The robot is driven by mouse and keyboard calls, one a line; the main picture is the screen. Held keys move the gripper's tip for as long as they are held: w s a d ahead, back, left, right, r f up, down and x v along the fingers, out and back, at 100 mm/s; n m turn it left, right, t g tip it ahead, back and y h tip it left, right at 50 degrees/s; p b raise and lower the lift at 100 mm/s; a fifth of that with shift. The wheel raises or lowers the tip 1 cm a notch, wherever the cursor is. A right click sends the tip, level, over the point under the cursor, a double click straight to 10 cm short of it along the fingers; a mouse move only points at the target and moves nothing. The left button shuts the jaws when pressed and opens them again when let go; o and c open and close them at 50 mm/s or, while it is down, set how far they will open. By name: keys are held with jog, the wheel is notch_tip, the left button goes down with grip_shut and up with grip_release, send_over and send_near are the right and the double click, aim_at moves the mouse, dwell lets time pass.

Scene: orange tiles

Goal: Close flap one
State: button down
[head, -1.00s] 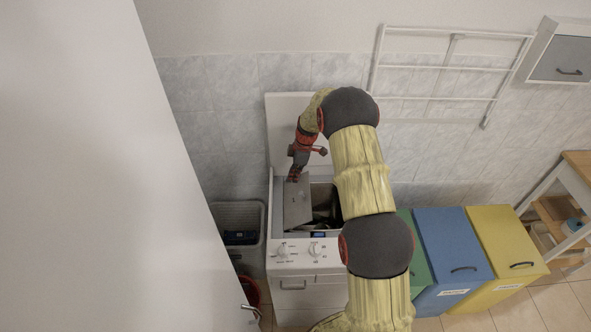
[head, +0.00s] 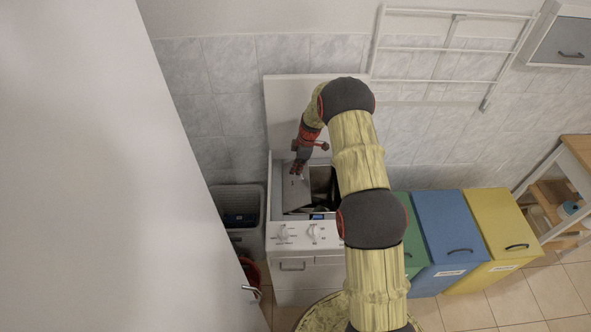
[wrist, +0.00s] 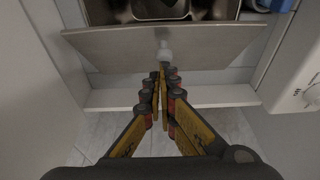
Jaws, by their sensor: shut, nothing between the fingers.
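Flap one looks to be the flat grey panel (head: 296,194) on the left of the top opening of a white top-loading washing machine (head: 285,262). In the wrist view the panel (wrist: 115,48) spans the picture, tilted, with a small pale knob (wrist: 163,52) near its middle. My gripper (head: 296,172) is at the panel's rear left in the head view.
The machine's lid (head: 285,110) stands open against the tiled wall. The dark drum opening (head: 322,183) is right of the panel. Green, blue (head: 450,235) and yellow (head: 500,230) bins stand to the right, a grey basket (head: 238,205) to the left. A white door (head: 160,200) fills the left side.

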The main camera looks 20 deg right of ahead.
aim_at(307, 176)
jog(key=shift+d+f, duration=0.1)
jog(key=shift+s+d+f+y+b, duration=0.1)
jog(key=shift+d+f+y+b, duration=0.15)
jog(key=shift+b, duration=0.6)
jog(key=shift+s+d+b, duration=0.1)
jog(key=shift+b, duration=0.4)
jog(key=d+f+y+b, duration=0.1)
jog(key=b, duration=0.2)
jog(key=t+y+b, duration=0.1)
jog(key=b, duration=0.2)
jog(key=shift+s+d+f, duration=0.3)
jog(key=shift+d+f, duration=0.1)
jog(key=d+f+y+b, duration=0.1)
jog(key=b, duration=0.3)
jog(key=s+d+f+t+y+b, duration=0.1)
jog(key=b, duration=0.2)
jog(key=shift+y+b, duration=0.25)
jog(key=shift+b, duration=0.15)
jog(key=shift+d+f+b, duration=0.15)
jog(key=shift+f+b, duration=0.05)
jog(key=shift+b, duration=0.35)
jog(key=shift+s+d+f+b, duration=0.1)
jog(key=shift+d+f+b, duration=0.05)
jog(key=shift+b, duration=0.3)
